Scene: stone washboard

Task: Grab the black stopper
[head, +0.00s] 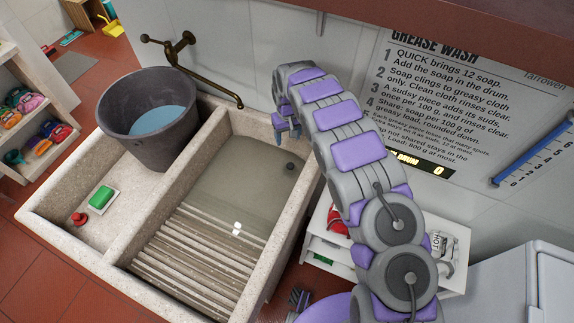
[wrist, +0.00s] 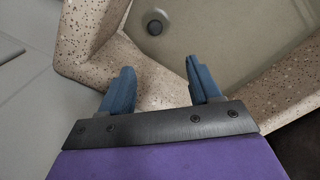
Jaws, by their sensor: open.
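The black stopper (head: 290,166) is a small dark round piece in the far right corner of the basin, under murky water. It also shows in the wrist view (wrist: 155,25) at the top, a dark disc with a paler ring. My gripper (head: 286,132) is above the far end of the stone sink, up and left of the stopper in the head view. In the wrist view its two blue fingers (wrist: 160,68) are apart with nothing between them, over the speckled stone rim and short of the stopper.
The stone sink (head: 75,258) has a ribbed washboard slope (head: 200,257). A brass tap (head: 205,82) reaches out near my gripper.

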